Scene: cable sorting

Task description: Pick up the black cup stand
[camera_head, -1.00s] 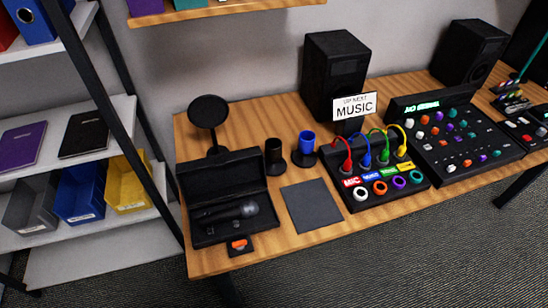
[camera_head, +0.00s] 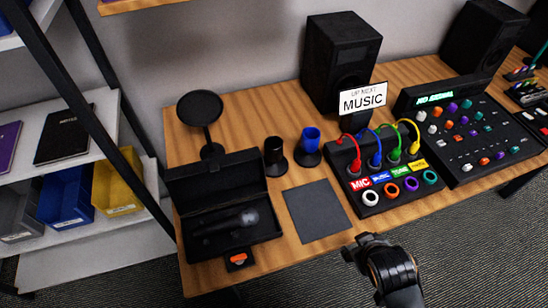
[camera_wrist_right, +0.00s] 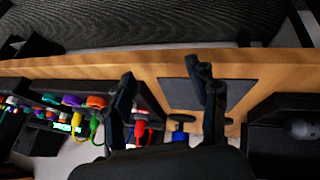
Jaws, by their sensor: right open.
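The black cup (camera_head: 274,151) stands upright in a dark round stand at the middle back of the wooden table. Just right of it, a blue cup (camera_head: 311,138) stands in a similar black stand (camera_head: 308,159). Part of the blue cup shows in the right wrist view (camera_wrist_right: 180,137); the black cup is mostly hidden there behind a finger. My right gripper (camera_wrist_right: 165,76) is open and empty. In the head view it is at the front edge of the table, lower right of both cups and well apart from them. My left gripper is out of view.
An open black microphone case (camera_head: 222,253) lies left of the cups, with a round disc on a stand (camera_head: 200,108) behind it. A flat dark pad (camera_head: 318,212) lies in front. A cable box (camera_head: 400,200) and a speaker (camera_head: 340,65) are to the right and behind.

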